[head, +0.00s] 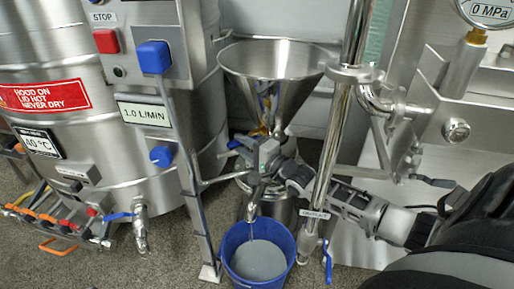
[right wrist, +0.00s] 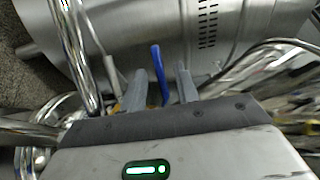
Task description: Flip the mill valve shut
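The mill has a steel funnel hopper (head: 275,75) on top and a spout (head: 252,208) below, over a blue bucket (head: 259,252) of grey liquid. The mill valve's blue lever (head: 233,144) shows at the left of my right gripper (head: 262,158), which hides most of the valve body. In the right wrist view the blue lever (right wrist: 160,76) stands upright between the two fingers of my right gripper (right wrist: 161,90). The fingers are apart, with a gap on each side of the lever. I cannot tell whether any part touches. My left gripper is not in view.
A steel pipe (head: 338,135) stands beside my right forearm, with another blue-handled valve (head: 327,262) low on it. A post with a blue knob (head: 153,57) and red stop button (head: 106,41) stands left. A steel tank (head: 100,130) with a tap (head: 139,225) is further left.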

